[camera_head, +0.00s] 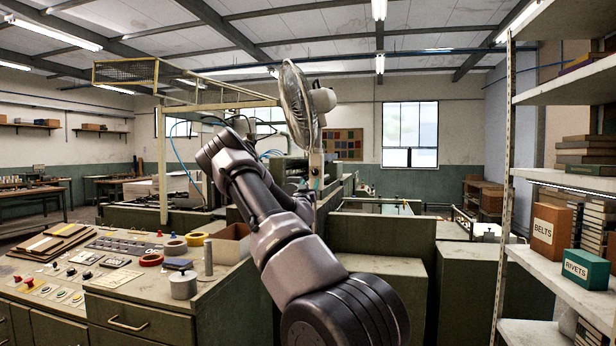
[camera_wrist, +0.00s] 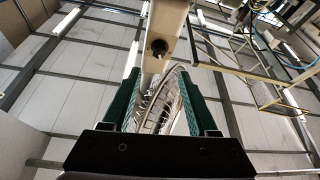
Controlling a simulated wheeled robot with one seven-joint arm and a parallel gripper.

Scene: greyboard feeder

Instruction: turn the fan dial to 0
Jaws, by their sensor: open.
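The fan (camera_head: 297,105) has a round wire cage and stands upright on a pale post (camera_head: 316,160) behind my arm. In the wrist view the post (camera_wrist: 165,25) runs up the middle, and the fan's cage (camera_wrist: 160,108) shows between my fingers. A small dark round knob (camera_wrist: 158,47) on the post looks like the fan dial; its setting is too small to read. My gripper (camera_wrist: 158,72) is open, with green-padded fingers on either side of the view and nothing held. The knob appears just beyond the fingertips, between them. In the head view my arm mostly hides the gripper.
A control bench (camera_head: 120,262) with buttons, tape rolls and a lidded pot (camera_head: 183,285) stands at left. A shelf rack with a BELTS box (camera_head: 553,232) and a RIVETS box (camera_head: 587,268) stands at right. Green machine cabinets (camera_head: 380,237) stand behind my arm. A yellowish frame (camera_wrist: 262,75) shows right of the post.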

